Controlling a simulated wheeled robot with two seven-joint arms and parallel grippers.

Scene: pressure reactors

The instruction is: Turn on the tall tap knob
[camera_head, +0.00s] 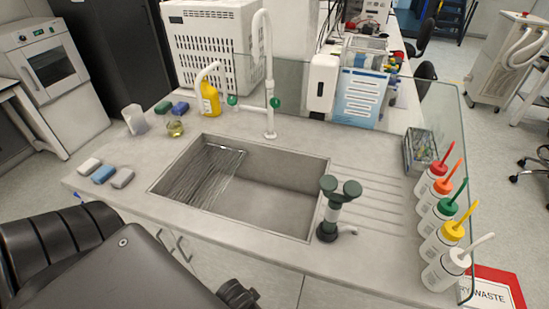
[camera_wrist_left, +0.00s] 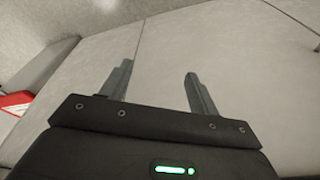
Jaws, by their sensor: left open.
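The tall white tap (camera_head: 268,60) stands behind the sink with a curved spout at its top. A green knob (camera_head: 275,102) sits on the right side of its stem, and a second green knob (camera_head: 232,100) is at the end of a side arm on the left. I cannot tell how either knob is turned. My left gripper (camera_wrist_left: 158,72) is open and empty in the left wrist view, facing pale grey panels. The tap is not in that view. My left gripper's fingers do not show in the head view, and my right gripper is not in view.
The sink (camera_head: 325,195) is an open basin. A dark green eyewash (camera_head: 330,211) stands at its right front. Several wash bottles (camera_head: 440,272) line the counter's right edge by a glass screen. A yellow bottle (camera_head: 209,99) stands left of the tap. Sponges and a beaker lie left.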

